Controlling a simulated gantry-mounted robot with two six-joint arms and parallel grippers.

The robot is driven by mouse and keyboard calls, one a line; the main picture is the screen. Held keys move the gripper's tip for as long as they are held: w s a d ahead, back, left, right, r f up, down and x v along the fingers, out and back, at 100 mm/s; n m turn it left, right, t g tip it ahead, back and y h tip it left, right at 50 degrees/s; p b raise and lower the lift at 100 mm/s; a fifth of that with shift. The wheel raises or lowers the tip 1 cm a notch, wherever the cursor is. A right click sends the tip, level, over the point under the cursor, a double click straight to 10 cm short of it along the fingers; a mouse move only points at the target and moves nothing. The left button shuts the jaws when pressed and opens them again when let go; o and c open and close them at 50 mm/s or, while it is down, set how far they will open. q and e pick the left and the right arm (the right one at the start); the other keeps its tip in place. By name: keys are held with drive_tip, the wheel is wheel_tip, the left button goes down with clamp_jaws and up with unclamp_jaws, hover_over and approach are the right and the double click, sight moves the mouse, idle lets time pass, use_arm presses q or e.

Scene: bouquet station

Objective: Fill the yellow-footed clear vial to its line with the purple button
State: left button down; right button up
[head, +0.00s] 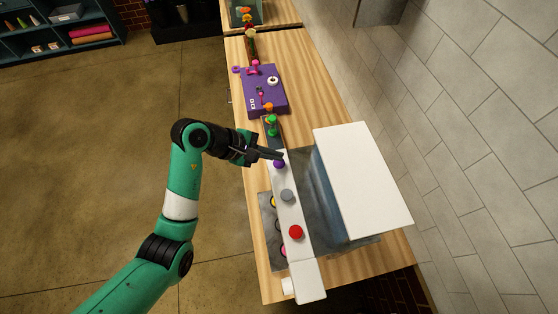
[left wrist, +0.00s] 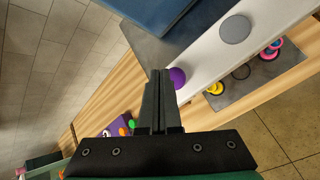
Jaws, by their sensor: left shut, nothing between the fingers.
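The purple button (head: 279,164) is on the white bar (head: 305,270) of the dispenser, at its far end. My left gripper (head: 280,154) is shut and empty, with its fingertips right at the purple button. In the left wrist view the shut fingers (left wrist: 161,74) are beside the purple button (left wrist: 177,78); I cannot tell whether they touch or press it. A yellow foot (left wrist: 215,89) shows on the grey base below the bar; in the head view only its edge (head: 273,202) shows. The clear vial body and its line cannot be made out. My right gripper is not in view.
A grey button (head: 287,195) and a red button (head: 296,232) follow along the bar. A pink foot (left wrist: 266,54) and a dark ring (left wrist: 241,71) are also on the base. The white dispenser housing (head: 362,180) stands to the right. A purple box (head: 264,92) is farther back.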

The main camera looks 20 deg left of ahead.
sight(274, 163)
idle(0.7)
use_arm(q)
drive_tip(key=shift+f, duration=0.4)
drive_tip(key=shift+f+b, duration=0.5)
drive_tip(key=shift+f, duration=0.1)
idle(0.5)
drive_tip(key=shift+r+p, duration=0.95)
drive_tip(key=shift+r, duration=0.1)
wheel_tip(274, 163, up, 5)
drive_tip(key=p, duration=0.4)
drive_tip(key=shift+r+p, duration=0.1)
drive_tip(key=shift+p, duration=0.25)
idle(2.4)
